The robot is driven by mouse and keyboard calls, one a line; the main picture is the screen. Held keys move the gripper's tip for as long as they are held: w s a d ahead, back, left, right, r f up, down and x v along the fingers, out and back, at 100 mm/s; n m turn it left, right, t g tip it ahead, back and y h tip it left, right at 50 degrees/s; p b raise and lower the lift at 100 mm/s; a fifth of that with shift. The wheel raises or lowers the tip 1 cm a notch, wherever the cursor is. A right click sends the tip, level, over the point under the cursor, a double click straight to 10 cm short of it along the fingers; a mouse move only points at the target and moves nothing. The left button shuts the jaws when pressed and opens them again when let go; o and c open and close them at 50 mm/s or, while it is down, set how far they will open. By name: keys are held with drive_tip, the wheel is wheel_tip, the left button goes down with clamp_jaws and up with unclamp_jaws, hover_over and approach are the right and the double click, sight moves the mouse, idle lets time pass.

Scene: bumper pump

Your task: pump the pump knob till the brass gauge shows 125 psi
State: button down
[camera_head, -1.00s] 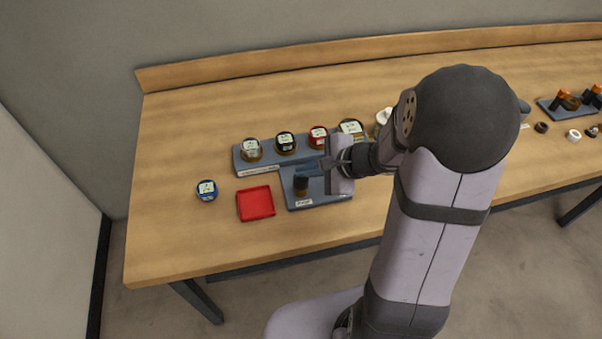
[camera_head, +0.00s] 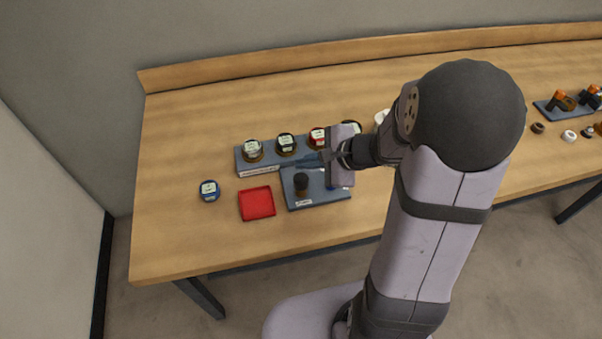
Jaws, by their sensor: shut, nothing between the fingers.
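The pump knob (camera_head: 301,182) is a dark upright knob with a brown lower part, on a blue-grey base plate (camera_head: 327,198). My gripper (camera_head: 322,157) is shut and empty, behind and to the right of the knob, apart from it as far as I can tell. A row of round gauges stands on a blue-grey stand (camera_head: 246,169) behind the pump. The leftmost gauge (camera_head: 253,150) has a brass-coloured body and a pale face. The rightmost gauge (camera_head: 352,127) is partly hidden by my gripper. The dial readings are too small to read.
A red tray (camera_head: 257,203) lies left of the pump plate. A blue round gauge (camera_head: 209,190) lies farther left. A white object (camera_head: 381,117) is partly hidden behind my wrist. Small parts and another plate (camera_head: 553,109) stand far right. The table's front left is clear.

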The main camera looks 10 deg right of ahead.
drive_tip(key=shift+r+p, duration=0.65)
drive_tip(key=shift+r, duration=0.55)
drive_tip(key=s+d+f+n+g+h, duration=0.3)
drive_tip(key=s+n+g, duration=0.1)
drive_tip(key=s+n, duration=0.5)
drive_tip(key=s+d+f+n+g+h, duration=0.2)
drive_tip(key=s+n+g+h, duration=0.15)
drive_tip(key=s+n, duration=0.55)
drive_tip(key=shift+n+t, duration=0.3)
drive_tip(key=shift+t, duration=0.05)
drive_tip(key=shift+a+r, duration=0.65)
drive_tip(key=shift+a, duration=0.35)
drive_tip(key=shift+a+r, duration=0.6)
drive_tip(key=shift+a, duration=0.35)
